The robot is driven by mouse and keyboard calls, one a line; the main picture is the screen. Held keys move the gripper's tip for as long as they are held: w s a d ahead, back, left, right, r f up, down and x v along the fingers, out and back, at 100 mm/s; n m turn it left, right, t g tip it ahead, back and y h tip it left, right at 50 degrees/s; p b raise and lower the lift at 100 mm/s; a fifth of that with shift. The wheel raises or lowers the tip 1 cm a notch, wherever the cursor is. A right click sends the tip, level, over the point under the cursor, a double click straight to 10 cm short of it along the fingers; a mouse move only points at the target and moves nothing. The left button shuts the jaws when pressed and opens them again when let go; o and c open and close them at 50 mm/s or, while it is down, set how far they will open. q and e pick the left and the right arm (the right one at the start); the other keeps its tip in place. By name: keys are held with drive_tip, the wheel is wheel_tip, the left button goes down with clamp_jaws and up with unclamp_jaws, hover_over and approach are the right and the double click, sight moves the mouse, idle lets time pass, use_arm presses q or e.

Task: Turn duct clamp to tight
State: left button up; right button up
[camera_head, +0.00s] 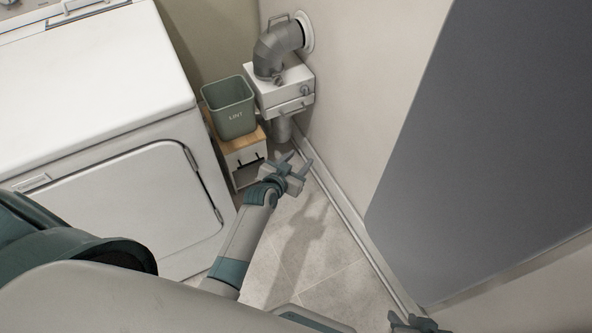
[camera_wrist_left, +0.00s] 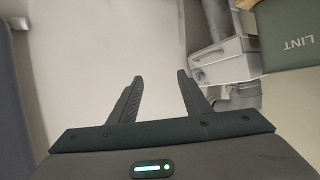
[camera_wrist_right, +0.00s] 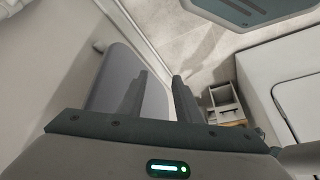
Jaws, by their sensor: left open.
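A grey duct elbow (camera_head: 275,48) runs from a round wall collar (camera_head: 307,33) down into the white box (camera_head: 283,92). A small grey tab (camera_head: 278,79) at the elbow's lower end looks like the duct clamp; its setting is too small to tell. My left gripper (camera_head: 295,163) is open and empty, in front of and below the box, apart from it. In the left wrist view its fingers (camera_wrist_left: 160,77) are spread, with the box (camera_wrist_left: 222,62) beyond to the right. My right gripper (camera_wrist_right: 159,76) is open and empty; in the head view only part shows at the bottom edge.
A green LINT bin (camera_head: 232,108) stands on a small wood-topped stand (camera_head: 243,158) left of the box. A white appliance (camera_head: 130,165) fills the left side. A wall and a dark grey panel (camera_head: 480,140) close off the right. The tiled floor (camera_head: 310,245) is clear.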

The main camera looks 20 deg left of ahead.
use_arm(q)
drive_tip(key=shift+s+d+f+g, duration=0.1)
drive_tip(key=shift+s+d+g, duration=0.15)
drive_tip(key=shift+s, duration=0.65)
drive_tip(key=shift+s+d+f+g, duration=0.1)
drive_tip(key=shift+s+g, duration=0.15)
drive_tip(key=shift+s, duration=0.65)
